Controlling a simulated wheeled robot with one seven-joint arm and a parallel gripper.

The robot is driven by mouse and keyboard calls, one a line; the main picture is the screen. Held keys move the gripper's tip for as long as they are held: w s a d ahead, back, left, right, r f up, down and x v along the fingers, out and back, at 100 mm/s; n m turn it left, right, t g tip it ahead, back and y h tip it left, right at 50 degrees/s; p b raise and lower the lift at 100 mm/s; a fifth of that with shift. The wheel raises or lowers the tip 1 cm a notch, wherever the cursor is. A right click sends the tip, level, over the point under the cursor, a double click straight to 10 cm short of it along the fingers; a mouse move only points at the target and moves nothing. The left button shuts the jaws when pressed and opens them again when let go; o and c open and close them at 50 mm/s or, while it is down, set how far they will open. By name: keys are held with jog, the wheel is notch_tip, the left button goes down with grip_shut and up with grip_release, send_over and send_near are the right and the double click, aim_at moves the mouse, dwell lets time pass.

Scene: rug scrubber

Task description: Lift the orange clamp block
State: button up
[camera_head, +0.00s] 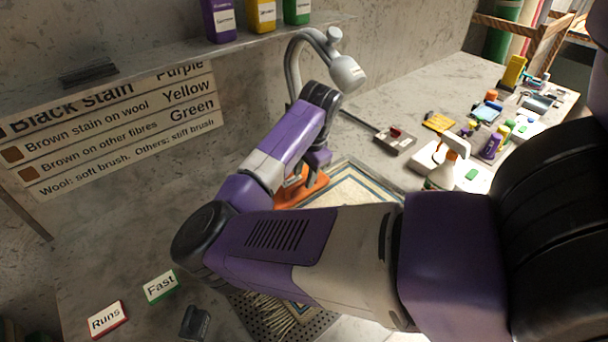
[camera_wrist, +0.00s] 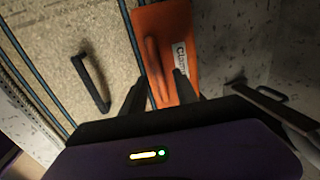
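The orange clamp block (camera_wrist: 172,35) lies at the edge of a rug (camera_wrist: 70,50) in the wrist view, with a white label and a raised ridge along it. In the head view the block (camera_head: 298,194) shows behind my forearm, partly hidden by the arm. My gripper (camera_wrist: 159,82) is over the near part of the block, with its two dark fingers apart on either side of the ridge. The left finger is near the block's left edge and the right finger is over its face. I cannot tell whether either finger touches it.
A grey lamp (camera_head: 346,72) bends over the bench close to my arm. A white spray bottle (camera_head: 446,168) and several small bottles and tools stand to the right. A black handle (camera_wrist: 92,85) lies over the rug. Fast (camera_head: 160,286) and Runs (camera_head: 106,320) cards lie at lower left.

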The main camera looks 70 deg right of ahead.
jog(key=shift+f, duration=0.45)
grip_shut()
jog(key=shift+d, duration=0.1)
dwell(1.0)
